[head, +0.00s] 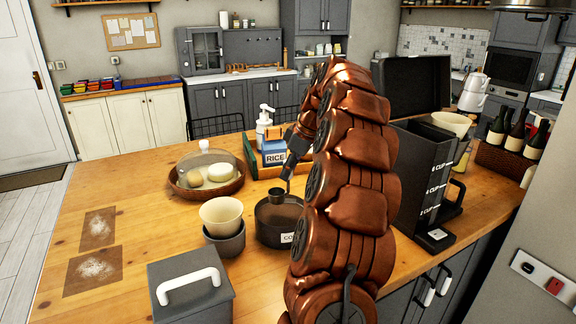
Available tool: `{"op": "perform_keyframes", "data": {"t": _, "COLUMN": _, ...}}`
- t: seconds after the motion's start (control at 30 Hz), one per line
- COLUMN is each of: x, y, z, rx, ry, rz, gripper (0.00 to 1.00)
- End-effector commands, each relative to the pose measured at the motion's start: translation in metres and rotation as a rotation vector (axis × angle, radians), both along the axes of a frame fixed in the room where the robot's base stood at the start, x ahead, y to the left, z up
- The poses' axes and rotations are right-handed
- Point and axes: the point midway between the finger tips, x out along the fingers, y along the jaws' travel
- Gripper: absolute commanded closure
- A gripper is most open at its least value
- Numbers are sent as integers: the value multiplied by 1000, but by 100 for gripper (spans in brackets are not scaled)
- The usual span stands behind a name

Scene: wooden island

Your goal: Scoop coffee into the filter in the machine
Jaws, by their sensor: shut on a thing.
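My gripper (296,146) is shut on a dark scoop (277,195), whose handle points up into the fingers. The scoop's cup hangs at the opening of a dark round coffee container (283,236) with a partly hidden white label. I cannot tell whether the scoop holds coffee. The black coffee machine (425,185), with cup marks on its side, stands to the right behind my arm, partly hidden. A cream filter (453,123) sits in its top. Another cream filter (222,214) rests in a grey cup left of the container.
A grey lidded box (190,290) stands at the front. A glass dome (207,164) covers food in a basket. A rice box (273,152) and a white pump bottle (263,126) stand behind the container. Dark bottles (515,138) stand at right. The left tabletop has two powdery brown mats (93,268).

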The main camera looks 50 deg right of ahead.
Motion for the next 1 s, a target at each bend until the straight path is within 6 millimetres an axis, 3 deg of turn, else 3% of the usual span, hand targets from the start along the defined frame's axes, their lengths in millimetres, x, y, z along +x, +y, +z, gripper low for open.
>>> {"op": "perform_keyframes", "data": {"t": 1.0, "x": 0, "y": -1, "z": -84, "rx": -2, "ry": -2, "rz": -1, "gripper": 100}}
